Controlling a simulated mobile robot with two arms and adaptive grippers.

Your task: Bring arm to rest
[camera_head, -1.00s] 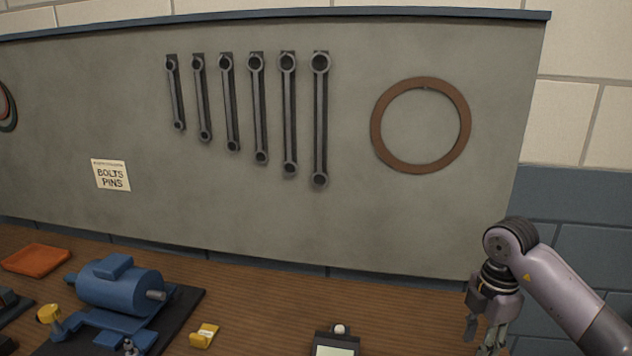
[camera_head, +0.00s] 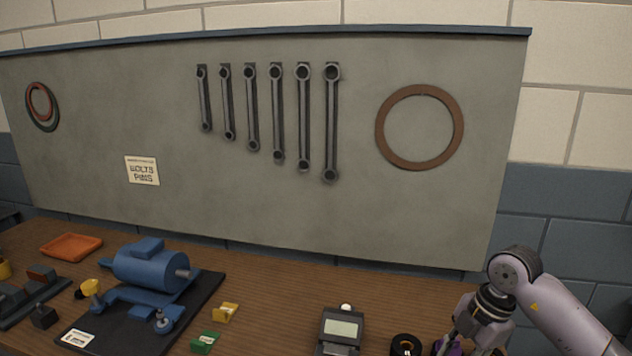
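My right arm comes in at the lower right, and its gripper (camera_head: 467,345) hangs over the right end of the wooden bench. Its fingertips run into the bottom edge of the picture, so whether they are open or shut does not show. A small purple thing (camera_head: 452,348) shows by the fingers; I cannot tell if it is held or lies behind them. My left gripper is out of view.
A blue motor-shaped casing (camera_head: 150,268) sits on a black mat (camera_head: 207,288). Nearby are an orange tray (camera_head: 71,246), a yellow block (camera_head: 225,312), a green block (camera_head: 205,342), a grey meter (camera_head: 340,330) and a black ring (camera_head: 406,345). Wrenches (camera_head: 277,115) hang on the grey board (camera_head: 270,210).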

